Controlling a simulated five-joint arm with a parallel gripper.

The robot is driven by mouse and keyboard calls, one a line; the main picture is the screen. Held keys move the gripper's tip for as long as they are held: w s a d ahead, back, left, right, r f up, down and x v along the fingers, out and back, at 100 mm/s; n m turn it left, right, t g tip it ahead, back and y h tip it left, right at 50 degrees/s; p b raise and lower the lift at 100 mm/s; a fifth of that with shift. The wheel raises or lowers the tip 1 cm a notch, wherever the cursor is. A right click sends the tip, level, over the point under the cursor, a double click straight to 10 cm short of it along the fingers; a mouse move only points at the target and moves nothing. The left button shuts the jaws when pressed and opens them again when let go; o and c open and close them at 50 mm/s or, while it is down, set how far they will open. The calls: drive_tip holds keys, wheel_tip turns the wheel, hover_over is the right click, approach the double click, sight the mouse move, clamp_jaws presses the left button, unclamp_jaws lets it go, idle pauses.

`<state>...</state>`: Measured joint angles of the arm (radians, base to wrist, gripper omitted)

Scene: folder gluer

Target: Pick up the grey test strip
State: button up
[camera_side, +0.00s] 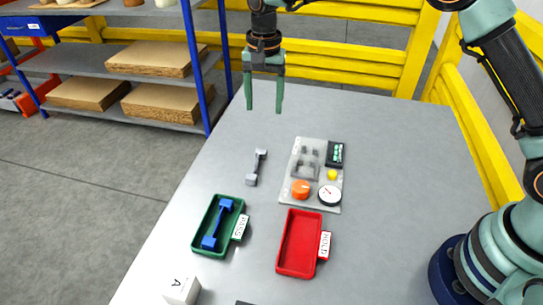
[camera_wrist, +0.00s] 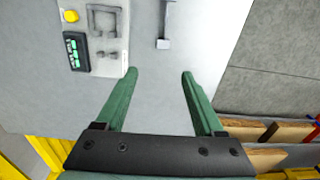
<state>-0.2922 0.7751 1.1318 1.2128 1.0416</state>
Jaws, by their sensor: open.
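The grey test strip (camera_side: 256,166) lies on the grey table, left of the tester panel. It is dumbbell-shaped, with a narrow middle and wider ends. In the wrist view part of the strip (camera_wrist: 165,25) shows at the top, beyond my fingertips, and its far end is cut off by the frame. My gripper (camera_side: 264,110) points down above the far part of the table, with its two green fingers apart and nothing between them. The open fingers also show in the wrist view (camera_wrist: 160,75), with bare table between them.
A green PASS tray (camera_side: 196,238) holds a blue strip (camera_side: 217,224). A red HOLD tray (camera_side: 299,243) is empty. A white block marked A (camera_side: 181,290) stands near the front edge.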

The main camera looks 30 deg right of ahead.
sight(261, 150)
drive_tip(key=f, duration=0.9)
drive_tip(key=a+f, duration=0.1)
drive_tip(key=f, duration=0.3)
drive_tip(key=shift+f, duration=0.4)
clamp_jaws()
